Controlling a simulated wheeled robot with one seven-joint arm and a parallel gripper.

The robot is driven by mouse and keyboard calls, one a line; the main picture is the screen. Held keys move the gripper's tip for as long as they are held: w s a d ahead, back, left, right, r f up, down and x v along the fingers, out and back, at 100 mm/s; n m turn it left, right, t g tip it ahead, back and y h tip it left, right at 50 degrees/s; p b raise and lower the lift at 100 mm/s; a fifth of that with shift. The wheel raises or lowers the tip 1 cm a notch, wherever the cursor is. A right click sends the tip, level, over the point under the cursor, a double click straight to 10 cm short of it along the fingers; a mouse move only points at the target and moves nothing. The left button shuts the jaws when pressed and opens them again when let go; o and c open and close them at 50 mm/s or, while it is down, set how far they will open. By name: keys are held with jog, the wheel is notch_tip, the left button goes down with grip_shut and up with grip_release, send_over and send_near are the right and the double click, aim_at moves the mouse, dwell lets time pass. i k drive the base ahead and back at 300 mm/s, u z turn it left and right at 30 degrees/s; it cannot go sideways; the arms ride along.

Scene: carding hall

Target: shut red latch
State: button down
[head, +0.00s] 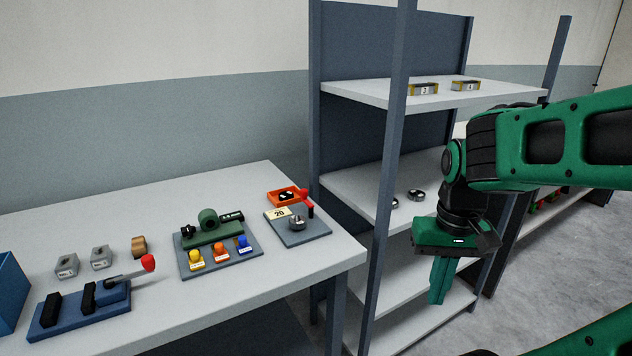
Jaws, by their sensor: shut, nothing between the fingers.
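My gripper (440,283) is green, points down and is shut and empty. It hangs in front of the shelf rack, well to the right of the table and touching nothing on it. No part is plainly marked as the red latch. A lever with a red knob (148,262) sticks out to the right from a blue base (75,318) with black blocks, at the table's front left. A second red handle (306,195) stands on a grey plate (301,237) near the table's right end, beside a round metal part (296,223). I cannot tell whether either is open or shut.
The grey table (210,318) also holds an orange tray (284,194), a plate with yellow, red and blue knobs (219,257), and small metal blocks (67,265). A blue bin (10,293) stands at far left. The rack's post (392,130) rises between table and gripper.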

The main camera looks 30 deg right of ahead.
aim_at(303, 192)
jog(key=i, duration=0.95)
jog(key=u, duration=0.05)
